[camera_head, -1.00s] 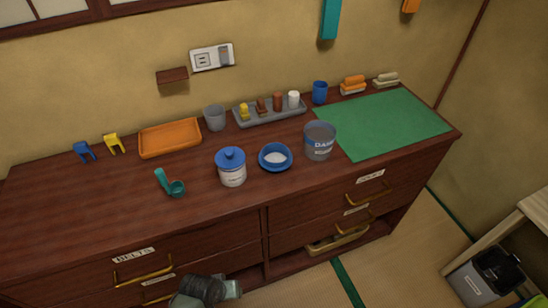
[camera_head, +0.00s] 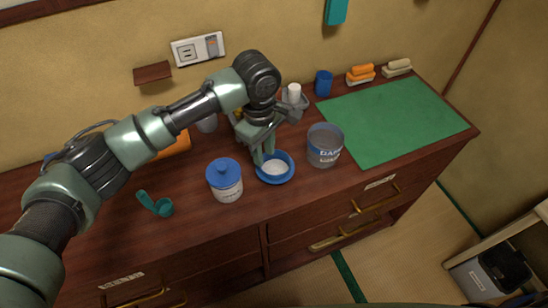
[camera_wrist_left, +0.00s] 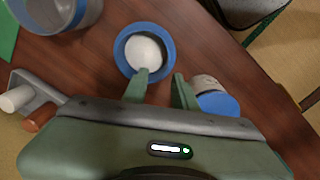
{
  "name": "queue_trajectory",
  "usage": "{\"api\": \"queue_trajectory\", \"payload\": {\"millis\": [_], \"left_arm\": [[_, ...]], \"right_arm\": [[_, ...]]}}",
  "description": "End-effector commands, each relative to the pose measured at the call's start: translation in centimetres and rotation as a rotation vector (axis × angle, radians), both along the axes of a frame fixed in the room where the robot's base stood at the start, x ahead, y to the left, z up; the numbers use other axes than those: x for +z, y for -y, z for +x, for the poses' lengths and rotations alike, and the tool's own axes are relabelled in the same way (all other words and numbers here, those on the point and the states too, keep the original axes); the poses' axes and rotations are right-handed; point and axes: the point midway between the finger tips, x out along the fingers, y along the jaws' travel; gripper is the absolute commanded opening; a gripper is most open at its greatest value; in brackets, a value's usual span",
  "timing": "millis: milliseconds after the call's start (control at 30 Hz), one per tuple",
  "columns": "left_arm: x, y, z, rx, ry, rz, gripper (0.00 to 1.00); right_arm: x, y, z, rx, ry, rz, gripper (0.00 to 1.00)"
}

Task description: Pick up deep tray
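No tray is labelled deep. A blue round dish (camera_head: 277,182) with white contents stands on the wooden counter; it also shows in the left wrist view (camera_wrist_left: 120,52). An orange tray (camera_head: 179,147) and a grey tray (camera_head: 305,104) with small items lie farther back, partly hidden by my left arm. My left gripper (camera_head: 262,158) points down at the back-left edge of the blue dish. In the wrist view its fingers (camera_wrist_left: 161,74) are apart with nothing between them; one fingertip overlaps the dish's near rim. I cannot tell whether it touches. My right gripper is out of view.
A blue-lidded jar (camera_head: 225,182) stands close left of the dish and a grey can (camera_head: 324,147) close right. A teal scoop (camera_head: 156,205) lies farther left. A blue cup (camera_head: 323,83) stands behind. The green mat (camera_head: 395,118) is clear.

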Motion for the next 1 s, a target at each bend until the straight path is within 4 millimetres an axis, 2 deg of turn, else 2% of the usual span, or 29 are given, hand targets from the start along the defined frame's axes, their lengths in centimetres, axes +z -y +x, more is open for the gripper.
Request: {"api": "queue_trajectory", "payload": {"millis": [200, 300, 400, 500, 600, 733, 767, 800, 867, 1000], "left_arm": [[-2.5, -0.2, 0.0, 0.0, -0.001, 0.002, 0.28], [-4.0, -0.4, 0.0, -0.001, -0.001, 0.002, 0.28], [-5.5, -0.2, 0.1, -0.002, -0.001, -0.001, 0.28], [-6.3, -0.2, 0.1, -0.003, 0.001, -0.002, 0.28], [-6.6, -0.1, 0.1, -0.003, 0.002, -0.003, 0.28], [-6.6, -0.1, 0.1, -0.004, 0.002, -0.003, 0.28], [-6.6, -0.1, 0.1, -0.004, 0.002, -0.003, 0.25], [-6.6, -0.1, 0.1, -0.004, 0.002, -0.003, 0.14], [-6.6, -0.1, 0.1, -0.004, 0.002, -0.003, 0.0], [-6.6, -0.1, 0.1, -0.004, 0.002, -0.003, 0.0]], "right_arm": [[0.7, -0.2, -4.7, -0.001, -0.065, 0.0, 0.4], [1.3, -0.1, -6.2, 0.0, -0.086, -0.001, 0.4], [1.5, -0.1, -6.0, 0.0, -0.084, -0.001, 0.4], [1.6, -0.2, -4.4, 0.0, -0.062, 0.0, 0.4], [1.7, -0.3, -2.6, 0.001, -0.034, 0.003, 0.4], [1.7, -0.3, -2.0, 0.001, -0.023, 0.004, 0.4], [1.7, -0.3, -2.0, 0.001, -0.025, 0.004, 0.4], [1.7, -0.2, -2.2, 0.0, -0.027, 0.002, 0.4], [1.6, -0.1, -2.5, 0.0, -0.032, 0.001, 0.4], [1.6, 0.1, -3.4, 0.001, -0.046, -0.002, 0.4]]}}
